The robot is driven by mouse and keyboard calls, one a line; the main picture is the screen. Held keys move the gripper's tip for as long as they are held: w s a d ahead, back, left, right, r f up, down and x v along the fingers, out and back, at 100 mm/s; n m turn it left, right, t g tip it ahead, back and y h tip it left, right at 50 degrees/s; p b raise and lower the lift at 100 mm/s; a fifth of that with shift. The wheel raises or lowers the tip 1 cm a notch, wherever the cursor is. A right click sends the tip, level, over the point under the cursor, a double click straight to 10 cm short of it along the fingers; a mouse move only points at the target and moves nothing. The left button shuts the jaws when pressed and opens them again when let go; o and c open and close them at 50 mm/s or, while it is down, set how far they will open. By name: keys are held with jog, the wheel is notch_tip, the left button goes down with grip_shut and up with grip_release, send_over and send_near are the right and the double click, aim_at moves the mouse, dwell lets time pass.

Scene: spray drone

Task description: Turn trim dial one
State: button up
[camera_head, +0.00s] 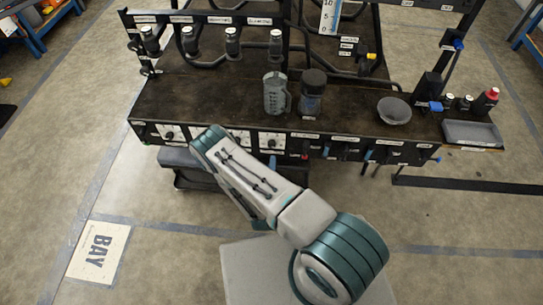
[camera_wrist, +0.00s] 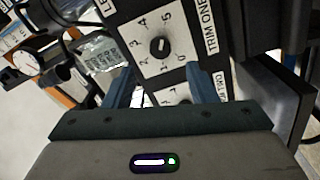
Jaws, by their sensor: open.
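Trim dial one (camera_wrist: 160,46) shows in the wrist view as a small dark knob on a white numbered plate, with the label "TRIM ONE" (camera_wrist: 211,32) to its right. My gripper (camera_wrist: 157,80) is open, its two blue fingers apart and empty. In the picture the knob lies above and between the fingertips; I see no contact. A second dial plate, labelled as trim two (camera_wrist: 180,96), is partly hidden behind my gripper. In the head view several white dial plates line the bench front, and my arm covers part of that row; the labels there are too small to read.
The dark bench (camera_head: 200,95) carries a clear jug (camera_head: 276,93), a dark-lidded jar (camera_head: 312,92), a grey bowl (camera_head: 394,110) and a tray (camera_head: 472,133). A round gauge (camera_wrist: 22,62) shows left in the wrist view.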

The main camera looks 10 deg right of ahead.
jog(key=v, duration=0.6)
jog(key=shift+s, duration=0.25)
jog(key=w+d+r+m+g+h, duration=0.2)
jog(key=d+r+m+g+h, duration=0.25)
jog(key=r, duration=0.55)
jog(key=w+d+r+m+g+h, duration=0.2)
jog(key=d+r+g+h, duration=0.4)
jog(key=r, duration=0.5)
jog(key=s+d+r+m+g+y, duration=0.2)
jog(key=s+r+m+g+y, duration=0.45)
jog(key=s+r+g, duration=0.65)
jog(key=s+a+r+n+t+y, duration=0.1)
jog(key=s+a+r+t+y, duration=0.3)
jog(key=a+r+t+y, duration=0.3)
jog(key=shift+r+n+t+y, duration=0.4)
jog(key=shift+r+t+y, duration=0.8)
jog(key=shift+r, duration=0.75)
